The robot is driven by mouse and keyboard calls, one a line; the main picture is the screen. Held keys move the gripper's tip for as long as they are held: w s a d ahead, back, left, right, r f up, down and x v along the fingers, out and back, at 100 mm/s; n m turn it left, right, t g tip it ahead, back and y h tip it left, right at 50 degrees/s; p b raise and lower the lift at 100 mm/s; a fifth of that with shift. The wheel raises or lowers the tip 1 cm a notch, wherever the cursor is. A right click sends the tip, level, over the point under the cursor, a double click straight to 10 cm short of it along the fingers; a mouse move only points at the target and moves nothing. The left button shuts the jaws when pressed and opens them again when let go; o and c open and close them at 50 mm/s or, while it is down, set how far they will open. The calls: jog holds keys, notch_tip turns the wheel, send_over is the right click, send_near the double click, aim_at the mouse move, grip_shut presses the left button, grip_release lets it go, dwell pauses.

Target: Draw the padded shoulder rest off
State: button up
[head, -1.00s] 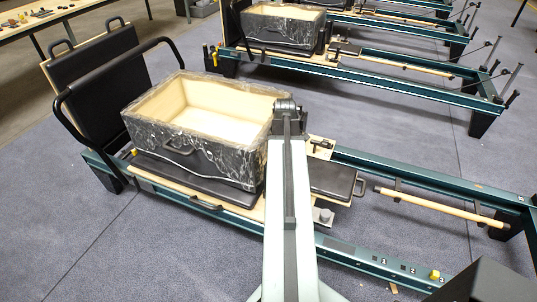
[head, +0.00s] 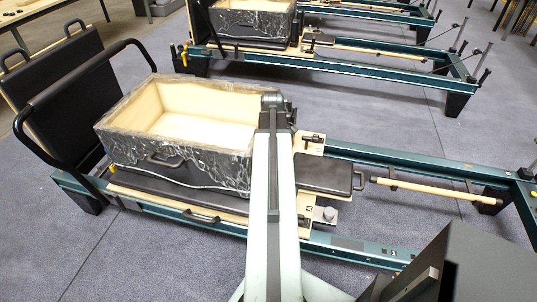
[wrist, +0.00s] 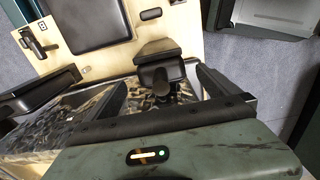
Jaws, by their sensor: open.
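In the wrist view, the padded shoulder rest (wrist: 158,67) looks like a small black padded block on a dark stem, at the edge of the pale wooden carriage board. My gripper (wrist: 162,80) is open, with one dark finger on each side of the block and stem. I cannot tell whether the fingers touch it. The stem's lower part is hidden by my gripper body. In the head view, my arm covers this spot, so neither the rest nor my fingertips can be made out there.
A marbled open box (head: 180,160) stands on the carriage beside my arm. A black headrest pad (head: 330,173) lies to the right, with a clamp-like fitting (wrist: 36,40) near it.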

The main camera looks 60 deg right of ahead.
notch_tip(320, 180, down, 7)
jog(key=b, duration=0.6)
jog(key=shift+r, duration=0.1)
jog(key=c, duration=1.9)
jog(key=shift+r, duration=0.1)
jog(key=shift+c, duration=0.2)
